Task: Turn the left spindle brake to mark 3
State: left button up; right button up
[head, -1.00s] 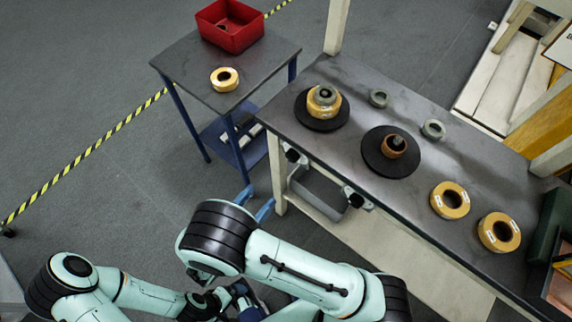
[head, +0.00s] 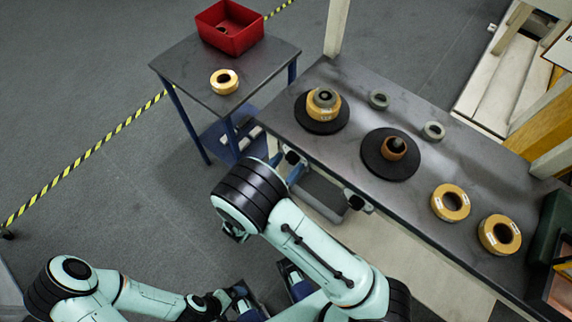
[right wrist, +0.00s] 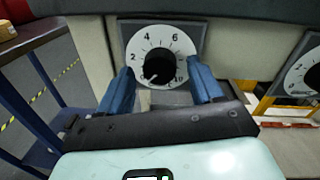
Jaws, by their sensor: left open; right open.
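The left spindle brake (right wrist: 159,66) is a black knob on a white numbered dial, set on a grey plate in the right wrist view. The knob's pale pointer seems to aim low and left, below the 2. My right gripper (right wrist: 162,80) is open, with its blue fingers on either side of the dial's lower part. Contact with the knob cannot be told. In the head view the brake (head: 292,156) shows small at the bench front, by the right gripper (head: 285,167). My left gripper (head: 268,290) is low and empty.
A second dial (right wrist: 306,72) is partly in view at right. The bench (head: 345,145) carries two black discs, tape rolls and grey rings. A side table (head: 185,62) with a red bin (head: 229,27) stands to the left.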

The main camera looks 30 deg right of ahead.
jog(key=c, duration=1.1)
jog(key=shift+o, duration=0.2)
jog(key=m, duration=0.4)
jog(key=shift+f+b, duration=0.1)
jog(key=shift+b, duration=0.25)
jog(key=m+b, duration=0.1)
jog(key=m, duration=0.3)
jog(key=shift+a+m+h, duration=0.1)
jog(key=shift+m+h, duration=0.2)
jog(key=shift+h, duration=0.1)
jog(key=m+b, duration=0.1)
jog(key=m, duration=0.5)
jog(key=shift+w+m+g+b, duration=0.1)
jog(key=shift+m+g+b, duration=0.2)
jog(key=shift+m+b, duration=0.1)
pick_arm(q)
jog(key=f, duration=0.1)
jog(key=w+f, duration=0.1)
jog(key=f, duration=0.1)
jog(key=shift+w+a+f+t, duration=0.1)
jog(key=shift+w+f+t, duration=0.05)
jog(key=shift+w+t, duration=0.2)
pick_arm(e)
jog(key=shift+m+h, duration=0.3)
jog(key=shift+m, duration=0.3)
